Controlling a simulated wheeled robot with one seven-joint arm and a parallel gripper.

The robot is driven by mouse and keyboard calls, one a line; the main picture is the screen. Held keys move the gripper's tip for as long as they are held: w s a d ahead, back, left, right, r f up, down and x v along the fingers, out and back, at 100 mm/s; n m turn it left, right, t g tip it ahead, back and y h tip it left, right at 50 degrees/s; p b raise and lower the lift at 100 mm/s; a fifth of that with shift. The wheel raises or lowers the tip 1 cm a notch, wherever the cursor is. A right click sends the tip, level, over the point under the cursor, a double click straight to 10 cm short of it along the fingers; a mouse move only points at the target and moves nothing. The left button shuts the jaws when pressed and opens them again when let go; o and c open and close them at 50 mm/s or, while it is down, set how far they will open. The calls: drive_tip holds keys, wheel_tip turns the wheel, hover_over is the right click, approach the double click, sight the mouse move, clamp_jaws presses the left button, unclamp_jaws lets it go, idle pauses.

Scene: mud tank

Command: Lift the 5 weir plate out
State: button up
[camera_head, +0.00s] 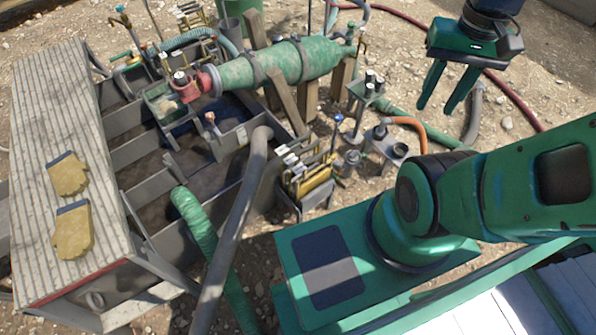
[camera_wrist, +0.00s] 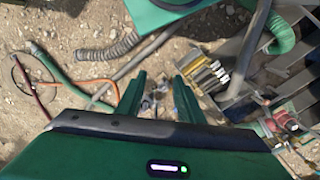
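Several yellow plates with white tags (camera_head: 308,182) stand upright in a grey rack beside the tank in the head view. They also show in the wrist view (camera_wrist: 205,72), right of the fingers. The numbers on the tags are too small to read, so I cannot tell which is the 5 weir plate. More yellow plates (camera_head: 190,18) show at the back of the tank. My gripper (camera_head: 436,108) is up at the right, apart from the rack, with its fingers pointing down. In the wrist view the fingers (camera_wrist: 158,85) are spread with nothing between them.
The grey mud tank (camera_head: 135,152) has open compartments and a plank deck (camera_head: 55,120) with two yellow gloves (camera_head: 70,200). A green cylindrical machine (camera_head: 275,65) lies across the back. A grey hose (camera_head: 240,205) passes left of the rack. Small stands and an orange hose (camera_head: 408,124) lie right of it.

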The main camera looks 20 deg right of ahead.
drive_tip(key=w+d+f+m+h, duration=0.15)
drive_tip(key=w+f, duration=0.35)
drive_tip(key=w, duration=0.5)
drive_tip(key=m+t+y, duration=0.2)
drive_tip(key=m+t, duration=0.1)
drive_tip(key=m, duration=0.4)
hover_over(302, 137)
drive_tip(key=s, duration=0.2)
drive_tip(key=shift+n, duration=0.25)
drive_tip(key=s+d+x, duration=0.1)
drive_tip(key=s+x, duration=0.1)
drive_tip(key=x, duration=0.8)
drive_tip(key=s+f+x, duration=0.1)
drive_tip(key=s+x, duration=0.1)
drive_tip(key=x, duration=0.8)
drive_tip(key=s+d+f+x, duration=0.1)
drive_tip(key=s+x, duration=0.2)
drive_tip(key=x, duration=0.7)
drive_tip(key=shift+w+d+f, duration=0.1)
drive_tip(key=shift+d+f, duration=0.15)
drive_tip(key=shift+f, duration=0.05)
drive_tip(key=x, duration=0.5)
drive_tip(key=shift+w+a, duration=0.1)
drive_tip(key=x, duration=0.5)
drive_tip(key=shift+a+f, duration=0.2)
drive_tip(key=shift+a, duration=0.1)
